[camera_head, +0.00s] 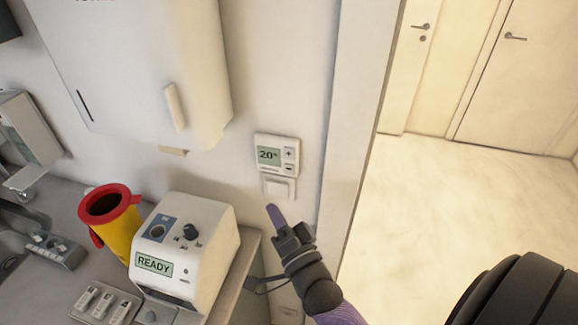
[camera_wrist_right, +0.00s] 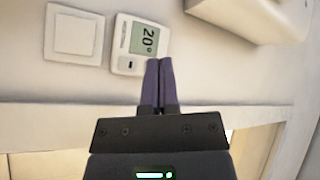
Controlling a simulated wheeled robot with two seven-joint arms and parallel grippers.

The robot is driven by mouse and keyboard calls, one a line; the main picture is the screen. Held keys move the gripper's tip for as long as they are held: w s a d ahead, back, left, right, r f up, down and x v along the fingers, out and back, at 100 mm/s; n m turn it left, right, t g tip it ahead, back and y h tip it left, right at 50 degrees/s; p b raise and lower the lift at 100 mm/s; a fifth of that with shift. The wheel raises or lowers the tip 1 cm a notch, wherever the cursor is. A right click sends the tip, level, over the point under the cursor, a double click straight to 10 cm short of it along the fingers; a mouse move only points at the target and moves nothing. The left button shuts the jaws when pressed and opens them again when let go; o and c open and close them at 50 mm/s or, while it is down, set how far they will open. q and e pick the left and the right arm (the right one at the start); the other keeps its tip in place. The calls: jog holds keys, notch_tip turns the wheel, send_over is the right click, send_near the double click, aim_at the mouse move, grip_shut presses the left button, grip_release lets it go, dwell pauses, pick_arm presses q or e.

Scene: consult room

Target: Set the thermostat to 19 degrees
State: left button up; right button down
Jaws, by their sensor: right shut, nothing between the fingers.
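The thermostat (camera_head: 276,156) is a small white unit on the wall beside the doorway. Its display reads 20, with a plus button (camera_head: 289,154) above a minus button (camera_head: 289,169) at its right side. In the right wrist view the thermostat (camera_wrist_right: 139,44) appears turned, with 20 on its screen. My right gripper (camera_head: 271,207) is shut and empty, its purple fingers pointing up just below the thermostat and the switch. In the right wrist view the fingertips (camera_wrist_right: 159,62) overlap the thermostat's lower right edge; I cannot tell whether they touch. My left gripper is not in view.
A white light switch (camera_head: 279,187) sits right under the thermostat. A counter holds a white device reading READY (camera_head: 192,246) and a yellow and red container (camera_head: 112,218). A large white dispenser (camera_head: 150,60) hangs at upper left. The doorway and open floor (camera_head: 455,215) lie to the right.

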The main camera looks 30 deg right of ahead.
aim_at(281, 165)
jog(key=shift+w+d+b, duration=0.95)
jog(key=shift+w+d, duration=0.5)
jog(key=shift+d, duration=0.25)
jog(key=shift+w+d+b, duration=0.9)
jog(key=shift+w+d, duration=0.55)
jog(key=shift+d, duration=0.2)
jog(key=shift+w+d, duration=0.25)
jog(key=shift+d, duration=0.05)
jog(key=shift+w+d+b, duration=0.2)
jog(key=shift+b, duration=0.1)
dwell(0.4)
jog(key=shift+s+a+p, duration=0.5)
jog(key=shift+a, duration=0.05)
